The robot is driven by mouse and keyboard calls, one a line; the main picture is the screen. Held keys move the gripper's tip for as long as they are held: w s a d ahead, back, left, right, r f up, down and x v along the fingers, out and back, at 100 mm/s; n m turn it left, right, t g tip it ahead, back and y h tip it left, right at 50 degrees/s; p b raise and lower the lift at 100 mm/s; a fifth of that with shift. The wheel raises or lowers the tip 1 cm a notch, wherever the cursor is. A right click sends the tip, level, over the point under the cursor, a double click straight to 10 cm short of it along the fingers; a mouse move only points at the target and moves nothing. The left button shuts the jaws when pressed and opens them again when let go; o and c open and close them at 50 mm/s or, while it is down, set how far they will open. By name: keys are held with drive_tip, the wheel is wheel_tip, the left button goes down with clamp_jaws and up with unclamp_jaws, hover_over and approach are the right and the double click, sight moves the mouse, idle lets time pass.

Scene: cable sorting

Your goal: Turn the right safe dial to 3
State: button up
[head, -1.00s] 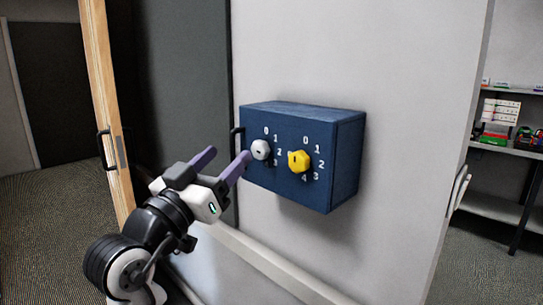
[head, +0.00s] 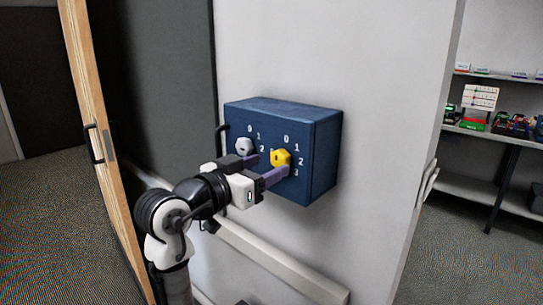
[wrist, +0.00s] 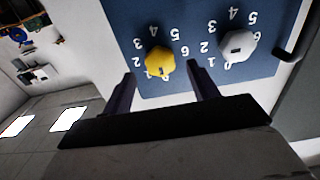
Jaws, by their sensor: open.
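The safe is a dark blue box (head: 318,150) on the wall, with two dials on its front. The right dial is a yellow knob (head: 281,157) with white numbers around it. The left dial is a grey-white knob (head: 244,146). My gripper (head: 272,165) is open, its two purple fingers reaching toward the yellow knob. In the wrist view, the yellow knob (wrist: 160,61) shows between the fingertips of my gripper (wrist: 157,70); contact cannot be told. The wrist picture is upside down. The dark slot on the yellow knob lies on the 0 side there; its exact setting is unclear.
A dark handle (head: 221,138) sits at the box's left edge, near the grey knob. A wooden door edge (head: 90,120) stands at the left. A pale rail (head: 275,262) runs along the wall below. Shelves (head: 490,140) stand far right.

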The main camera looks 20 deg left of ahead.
sight(280, 160)
drive_tip(key=shift+p+x, duration=0.3)
drive_tip(key=shift+x, duration=1.15)
drive_tip(key=shift+c, duration=0.2)
drive_tip(key=c, duration=0.9)
